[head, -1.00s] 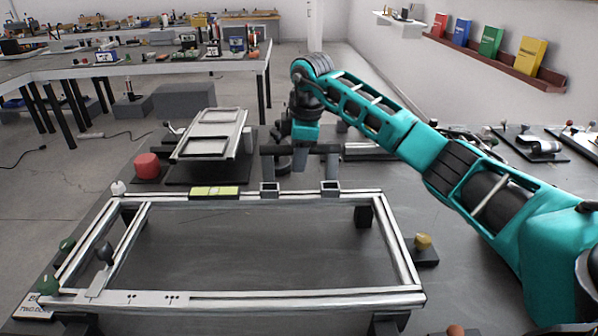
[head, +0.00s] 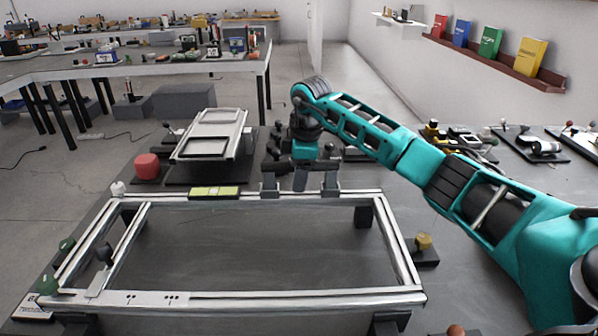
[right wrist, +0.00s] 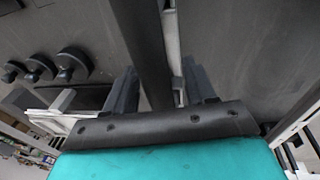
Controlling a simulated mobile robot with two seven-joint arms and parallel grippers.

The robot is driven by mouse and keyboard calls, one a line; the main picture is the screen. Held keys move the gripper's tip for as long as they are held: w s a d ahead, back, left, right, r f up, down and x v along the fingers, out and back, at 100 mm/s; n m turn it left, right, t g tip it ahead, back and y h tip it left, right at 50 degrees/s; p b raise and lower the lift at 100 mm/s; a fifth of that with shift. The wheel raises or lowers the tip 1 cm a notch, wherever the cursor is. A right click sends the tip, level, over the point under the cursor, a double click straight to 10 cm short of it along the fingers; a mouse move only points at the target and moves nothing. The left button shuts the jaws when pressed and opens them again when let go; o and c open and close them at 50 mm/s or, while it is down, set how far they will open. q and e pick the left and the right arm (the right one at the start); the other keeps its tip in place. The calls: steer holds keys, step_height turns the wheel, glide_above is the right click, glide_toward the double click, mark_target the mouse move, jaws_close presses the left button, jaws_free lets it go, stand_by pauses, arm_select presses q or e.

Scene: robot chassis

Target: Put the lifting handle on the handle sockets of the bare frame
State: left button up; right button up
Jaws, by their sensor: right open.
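The bare frame (head: 397,242) is a light metal rectangle on the dark bench in front of me. Its two handle sockets are on the far rail, a left socket (head: 269,190) and a right socket (head: 331,190). The dark lifting handle (head: 270,167) stands upright there with its legs at the two sockets; how deep they sit is hidden. My right gripper (head: 305,178) is at the handle's middle. In the right wrist view, the open fingers (right wrist: 160,90) lie on either side of the handle bar (right wrist: 143,45), with gaps visible. My left gripper is not in view.
A yellow-green level (head: 214,192) lies on the far rail, left of the handle. A tilted metal panel (head: 209,148) and a red knob (head: 147,166) stand behind the frame. A yellow knob (head: 424,241) is at its right. The frame's inside is clear.

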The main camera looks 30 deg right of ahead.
steer(key=shift+r, duration=0.1)
step_height(320, 180, up, 12)
steer(key=s, duration=0.2)
steer(key=shift+d+p, duration=0.15)
steer(key=shift+p, duration=0.2)
steer(key=shift+s, duration=0.1)
stand_by(0.3)
